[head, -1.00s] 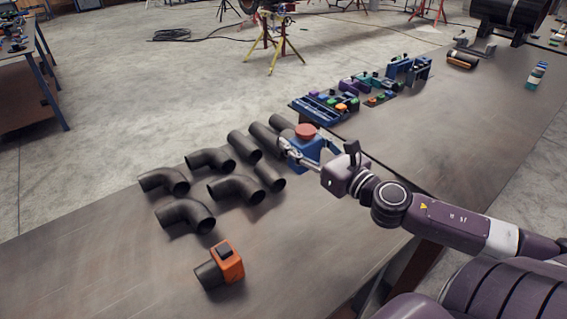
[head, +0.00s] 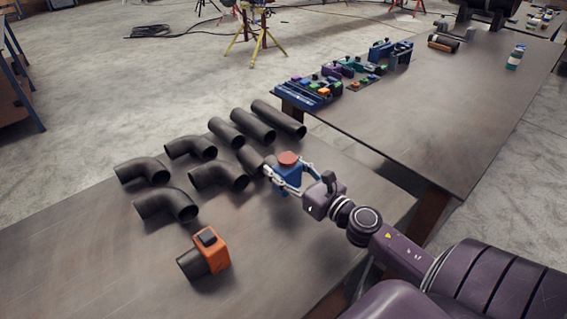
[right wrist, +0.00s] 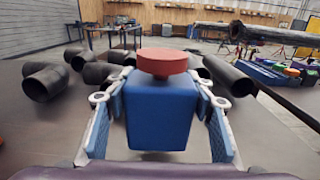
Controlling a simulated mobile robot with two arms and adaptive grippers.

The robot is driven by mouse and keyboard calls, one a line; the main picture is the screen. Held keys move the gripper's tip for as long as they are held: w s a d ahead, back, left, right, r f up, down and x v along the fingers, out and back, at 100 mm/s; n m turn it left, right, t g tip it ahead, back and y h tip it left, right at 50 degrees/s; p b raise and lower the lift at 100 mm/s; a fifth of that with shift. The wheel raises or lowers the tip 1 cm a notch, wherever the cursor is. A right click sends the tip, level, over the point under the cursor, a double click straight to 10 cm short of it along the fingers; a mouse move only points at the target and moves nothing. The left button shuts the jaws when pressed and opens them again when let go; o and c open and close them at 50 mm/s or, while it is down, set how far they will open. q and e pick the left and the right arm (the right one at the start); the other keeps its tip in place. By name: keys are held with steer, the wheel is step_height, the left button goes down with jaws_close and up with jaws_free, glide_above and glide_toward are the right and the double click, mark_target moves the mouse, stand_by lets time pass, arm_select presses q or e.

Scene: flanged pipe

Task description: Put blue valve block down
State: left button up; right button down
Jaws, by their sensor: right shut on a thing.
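The blue valve block (head: 287,180) has a round red knob on top. My right gripper (head: 284,178) is shut on it, one finger on each side, as the head view shows. In the right wrist view the block (right wrist: 158,115) stands upright between the two fingers (right wrist: 160,120) with the red knob (right wrist: 162,62) up. It is over the near table (head: 110,245), close to the pipe pieces; I cannot tell whether its underside touches the table. My left gripper is not in view.
Several dark pipe elbows (head: 165,203) and straight pipes (head: 278,119) lie left of and behind the block. An orange clamp (head: 211,250) sits on a short pipe at the front. A gap separates the far table (head: 440,110), which carries trays of coloured parts (head: 305,92). The near table's front right is clear.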

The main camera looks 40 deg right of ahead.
steer(key=shift+f+b, duration=0.45)
steer(key=shift+f, duration=0.95)
steer(key=shift+f, duration=0.1)
steer(key=c, duration=1.2)
jaws_free()
steer(key=shift+f, duration=0.25)
steer(key=shift+o, duration=1.4)
steer(key=shift+s+r, duration=0.1)
